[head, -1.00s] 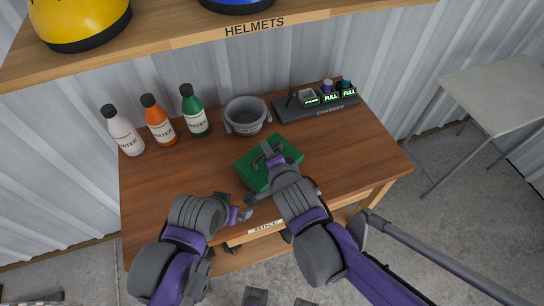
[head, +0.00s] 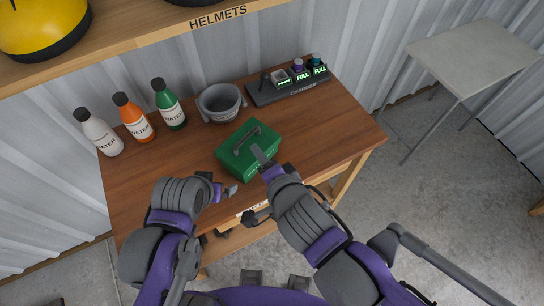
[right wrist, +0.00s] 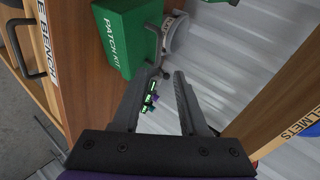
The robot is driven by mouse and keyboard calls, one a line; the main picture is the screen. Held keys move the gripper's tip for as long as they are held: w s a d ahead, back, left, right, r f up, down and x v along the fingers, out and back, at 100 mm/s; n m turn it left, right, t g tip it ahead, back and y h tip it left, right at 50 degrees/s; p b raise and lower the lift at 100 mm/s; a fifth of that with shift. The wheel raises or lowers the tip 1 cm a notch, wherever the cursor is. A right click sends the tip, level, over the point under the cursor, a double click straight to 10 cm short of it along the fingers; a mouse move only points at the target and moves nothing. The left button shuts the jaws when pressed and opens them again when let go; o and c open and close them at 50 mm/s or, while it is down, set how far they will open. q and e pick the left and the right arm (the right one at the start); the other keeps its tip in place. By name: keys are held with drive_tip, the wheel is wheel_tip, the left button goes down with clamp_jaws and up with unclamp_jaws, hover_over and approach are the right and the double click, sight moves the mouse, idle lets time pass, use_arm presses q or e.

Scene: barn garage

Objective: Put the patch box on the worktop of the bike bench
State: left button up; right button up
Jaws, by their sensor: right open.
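The green patch box (head: 248,150), lettered PATCH KIT in the right wrist view (right wrist: 122,42), sits on the brown wooden worktop of the bike bench (head: 320,130). Its dark handle stands on the lid. My right gripper (head: 262,186) is open and empty, at the near right side of the box; one finger overlaps the box's edge in the head view. In the right wrist view its two fingers (right wrist: 160,85) are apart with nothing between them, and the box is beyond the left one. My left gripper (head: 226,190) is over the front of the bench; its jaw opening is unclear.
White, orange and green water bottles (head: 138,120) and a grey pot (head: 219,102) stand along the back. A charger (head: 290,88) lies at the back right. The helmet shelf (head: 150,38) overhangs the wall side. A pale table (head: 470,55) stands right. The worktop's right part is clear.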

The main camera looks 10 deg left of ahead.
drive_tip(key=shift+d, duration=0.1)
drive_tip(key=s+d+f+n+g+h, duration=0.1)
drive_tip(key=d+f+n+h, duration=0.1)
drive_tip(key=d, duration=0.6)
drive_tip(key=s+d+f+n+g+h, duration=0.1)
drive_tip(key=d+f+n+g+h, duration=0.1)
drive_tip(key=d+f+n, duration=0.2)
drive_tip(key=s+d+f+n+g+h, duration=0.1)
drive_tip(key=s+d+f+n, duration=0.1)
drive_tip(key=d, duration=0.9)
drive_tip(key=shift+d+f+n+g+h, duration=0.3)
drive_tip(key=shift+f+n+h, duration=0.1)
drive_tip(key=shift+f+n, duration=0.2)
